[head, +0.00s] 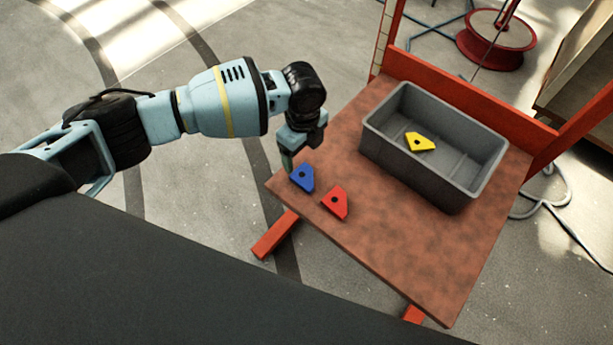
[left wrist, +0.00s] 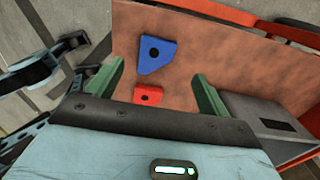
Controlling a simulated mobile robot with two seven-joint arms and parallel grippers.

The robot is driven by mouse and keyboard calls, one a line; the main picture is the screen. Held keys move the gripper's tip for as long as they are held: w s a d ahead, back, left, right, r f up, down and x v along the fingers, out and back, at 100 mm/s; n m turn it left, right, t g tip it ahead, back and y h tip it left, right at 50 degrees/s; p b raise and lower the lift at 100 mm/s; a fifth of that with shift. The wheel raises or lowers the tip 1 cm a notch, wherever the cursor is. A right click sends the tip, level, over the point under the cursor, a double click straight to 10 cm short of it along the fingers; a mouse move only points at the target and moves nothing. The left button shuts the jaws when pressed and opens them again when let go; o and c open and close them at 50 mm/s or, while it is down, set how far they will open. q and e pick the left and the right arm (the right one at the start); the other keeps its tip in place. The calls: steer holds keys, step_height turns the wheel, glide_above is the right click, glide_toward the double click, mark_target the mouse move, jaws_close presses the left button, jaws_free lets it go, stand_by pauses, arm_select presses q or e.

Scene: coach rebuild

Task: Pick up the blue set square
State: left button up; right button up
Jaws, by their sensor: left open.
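The blue set square (head: 302,178) lies flat on the brown tabletop near its left corner, a dark round hole in its middle. It also shows in the left wrist view (left wrist: 157,55), beyond the fingertips and between their lines. My left gripper (head: 288,160) hangs just above and beside the blue set square in the head view. In the left wrist view its two green fingers (left wrist: 160,85) stand wide apart with nothing between them. They look apart from the blue piece; the exact height is hard to tell. My right gripper is not in view.
A red set square (head: 335,202) lies close to the right of the blue one. A grey bin (head: 375,150) stands at the back of the table (head: 420,260) with a yellow set square (head: 419,142) inside. A red frame (head: 480,95) borders the back edge.

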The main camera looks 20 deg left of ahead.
mark_target(301, 172)
arm_select(q)
step_height(301, 172, down, 2)
steer(key=shift+f, duration=0.2)
steer(key=shift+s+a+f+b, duration=0.15)
steer(key=shift+f+b, duration=0.2)
steer(key=shift+f, duration=0.8)
steer(key=shift+s+a+f+b, duration=0.1)
steer(key=shift+f+b, duration=0.2)
steer(key=shift+f, duration=1.3)
steer(key=shift+c, duration=0.4)
steer(key=c, duration=1)
steer(key=shift+w+r, duration=0.1)
steer(key=shift+r, duration=0.05)
steer(key=shift+c, duration=0.2)
